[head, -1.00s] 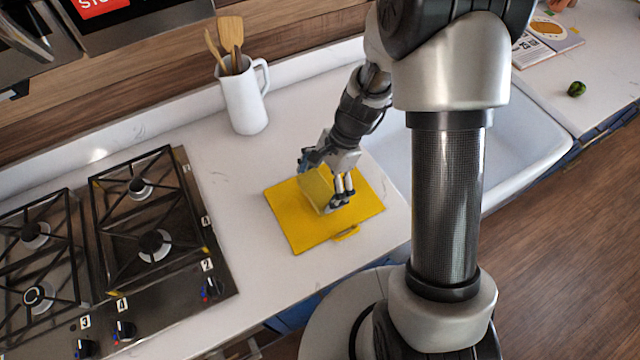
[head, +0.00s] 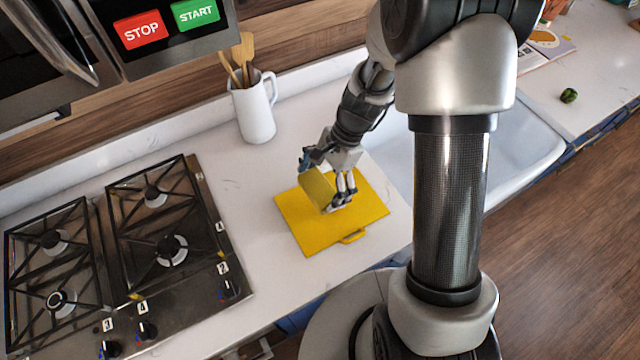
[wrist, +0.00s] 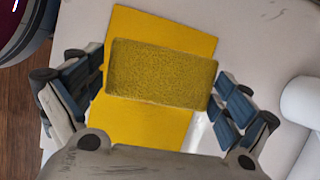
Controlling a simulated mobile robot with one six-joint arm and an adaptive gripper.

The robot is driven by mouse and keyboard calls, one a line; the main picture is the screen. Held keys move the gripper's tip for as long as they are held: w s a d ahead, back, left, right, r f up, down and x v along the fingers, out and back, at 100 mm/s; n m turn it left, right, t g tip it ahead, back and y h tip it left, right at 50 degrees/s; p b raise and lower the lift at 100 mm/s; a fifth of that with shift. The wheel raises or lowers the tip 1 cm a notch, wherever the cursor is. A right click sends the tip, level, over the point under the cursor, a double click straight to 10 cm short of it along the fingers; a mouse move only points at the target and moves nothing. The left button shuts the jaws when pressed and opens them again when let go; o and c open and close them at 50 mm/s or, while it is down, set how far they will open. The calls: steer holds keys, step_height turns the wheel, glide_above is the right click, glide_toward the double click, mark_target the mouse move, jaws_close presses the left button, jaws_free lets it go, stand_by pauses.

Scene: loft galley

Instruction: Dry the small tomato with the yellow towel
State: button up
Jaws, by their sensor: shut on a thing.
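My gripper (head: 335,195) points down over a flat yellow board (head: 295,222) on the counter. It is shut on a textured, folded yellow block (head: 318,188), which looks like the yellow towel. In the wrist view the towel (wrist: 160,73) spans between the two blue-padded fingers, with the yellow board (wrist: 150,125) beneath it. I cannot tell whether the towel touches the board. I see no tomato that I can make out for sure. A small dark green round thing (head: 568,95) lies on the far right counter, too small to identify.
A gas hob (head: 130,255) is to the left. A white pitcher (head: 254,110) with wooden utensils stands at the back. A white sink (head: 510,150) is to the right, partly hidden by my arm. Counter around the board is clear.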

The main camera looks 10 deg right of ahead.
steer(key=shift+r+p, duration=0.95)
steer(key=shift+r, duration=0.35)
